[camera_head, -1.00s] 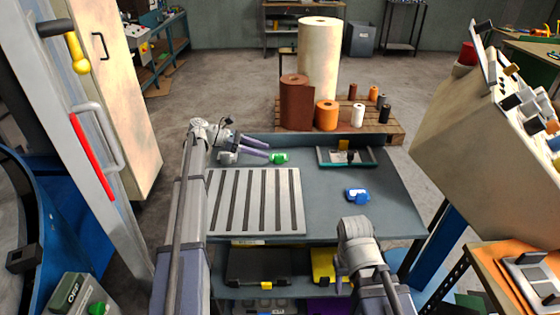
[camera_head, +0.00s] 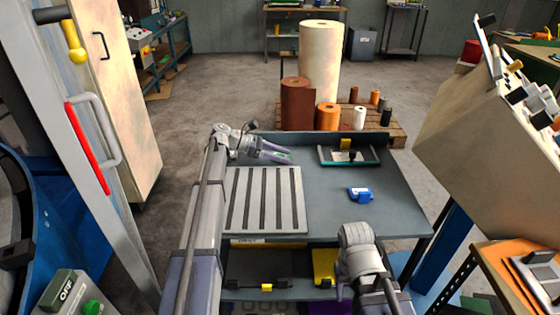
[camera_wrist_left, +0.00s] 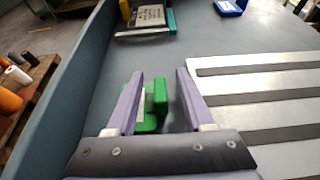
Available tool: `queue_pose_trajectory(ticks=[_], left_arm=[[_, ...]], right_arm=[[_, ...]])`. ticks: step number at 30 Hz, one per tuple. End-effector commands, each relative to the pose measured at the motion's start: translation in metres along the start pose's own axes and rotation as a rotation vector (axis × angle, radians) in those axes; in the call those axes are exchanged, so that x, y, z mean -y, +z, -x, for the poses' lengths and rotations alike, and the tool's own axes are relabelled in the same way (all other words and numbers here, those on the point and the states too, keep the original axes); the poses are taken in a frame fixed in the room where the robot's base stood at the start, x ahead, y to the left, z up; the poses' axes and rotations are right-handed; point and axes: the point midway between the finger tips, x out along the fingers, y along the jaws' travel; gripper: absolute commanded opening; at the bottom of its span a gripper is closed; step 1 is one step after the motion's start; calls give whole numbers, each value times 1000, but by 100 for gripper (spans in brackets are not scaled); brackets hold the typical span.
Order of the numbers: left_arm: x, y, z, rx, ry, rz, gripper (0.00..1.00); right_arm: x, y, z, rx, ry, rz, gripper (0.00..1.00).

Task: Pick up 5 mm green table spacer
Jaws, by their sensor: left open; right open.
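The green spacer (camera_wrist_left: 157,103) lies on the grey table near its back edge. In the left wrist view it sits between my left gripper's fingers (camera_wrist_left: 160,85), nearer the left finger, with a gap on the right. In the head view the left gripper (camera_head: 288,153) reaches in over the back of the table, and only a bit of the green spacer (camera_head: 276,154) shows between its purple fingers. The left gripper is open. My right gripper (camera_head: 340,272) is at the table's front edge, open and empty, mostly hidden by its own wrist.
A grey slotted plate (camera_head: 265,228) lies in front of the left gripper. A teal-edged tray (camera_head: 349,163) stands at the back right, and a blue object (camera_head: 360,194) lies right of centre. A raised rim (camera_head: 320,137) runs along the table's back. The right of the table is clear.

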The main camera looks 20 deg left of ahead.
Motion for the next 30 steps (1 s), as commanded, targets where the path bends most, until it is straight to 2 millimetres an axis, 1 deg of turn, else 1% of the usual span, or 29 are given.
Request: queue_pose_trajectory(ticks=[5, 19, 30], left_arm=[[0, 1, 0, 0, 1, 0, 52], [0, 0, 1, 0, 1, 0, 0], [0, 0, 1, 0, 1, 0, 0]], right_arm=[[0, 0, 1, 0, 0, 0, 50], [0, 0, 1, 0, 0, 0, 50], [0, 0, 1, 0, 0, 0, 50]])
